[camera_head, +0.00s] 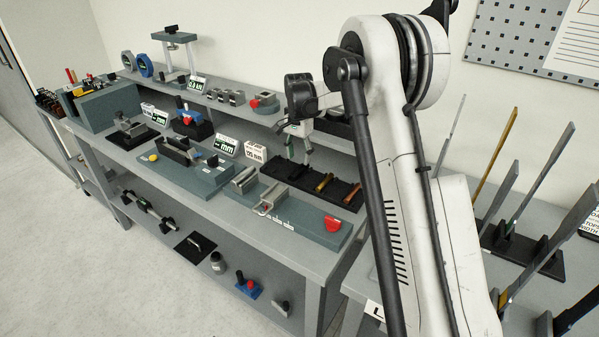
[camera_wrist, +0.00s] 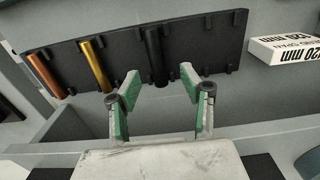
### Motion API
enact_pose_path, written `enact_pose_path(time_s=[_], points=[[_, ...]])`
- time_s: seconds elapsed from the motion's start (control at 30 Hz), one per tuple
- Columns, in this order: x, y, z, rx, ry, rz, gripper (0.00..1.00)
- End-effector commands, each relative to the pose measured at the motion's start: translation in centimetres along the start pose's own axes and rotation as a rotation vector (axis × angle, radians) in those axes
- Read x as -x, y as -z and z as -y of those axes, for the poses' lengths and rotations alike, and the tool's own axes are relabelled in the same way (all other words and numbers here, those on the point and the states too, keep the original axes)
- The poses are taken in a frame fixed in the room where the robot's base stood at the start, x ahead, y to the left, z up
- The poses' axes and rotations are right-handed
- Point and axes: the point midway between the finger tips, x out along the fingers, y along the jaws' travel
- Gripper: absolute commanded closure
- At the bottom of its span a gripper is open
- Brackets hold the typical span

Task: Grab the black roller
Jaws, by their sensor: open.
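The black roller (camera_wrist: 155,52) lies on a black rack (camera_wrist: 207,45) in the wrist view, to the right of a yellow roller and a copper-coloured roller. My gripper (camera_wrist: 158,73) is open, with one green-padded finger on each side of the black roller's near end in the picture. I cannot tell how far above the roller the fingertips are. In the head view, my gripper (camera_head: 299,150) hangs over the back left part of the rack (camera_head: 340,188). The black roller is hard to make out there against the dark rack.
The yellow roller (camera_wrist: 95,66) and the copper-coloured roller (camera_wrist: 46,72) lie on the same rack. A white label block (camera_wrist: 284,50) stands to the right of it. In the head view, a grey fixture with a red button (camera_head: 332,223) stands in front of the rack.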

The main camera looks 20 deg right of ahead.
Motion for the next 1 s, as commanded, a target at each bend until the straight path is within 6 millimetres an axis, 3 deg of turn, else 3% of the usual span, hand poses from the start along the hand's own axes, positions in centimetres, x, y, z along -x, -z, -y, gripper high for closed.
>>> enact_pose_path(time_s=[0.5,0.77,1.0], points=[[-5.2,-0.2,-0.4,0.0,0.0,0.0,0.59],[-5.4,-0.2,-0.4,0.0,0.0,0.0,0.59],[-5.4,-0.2,-0.4,0.0,0.0,0.0,0.89]])
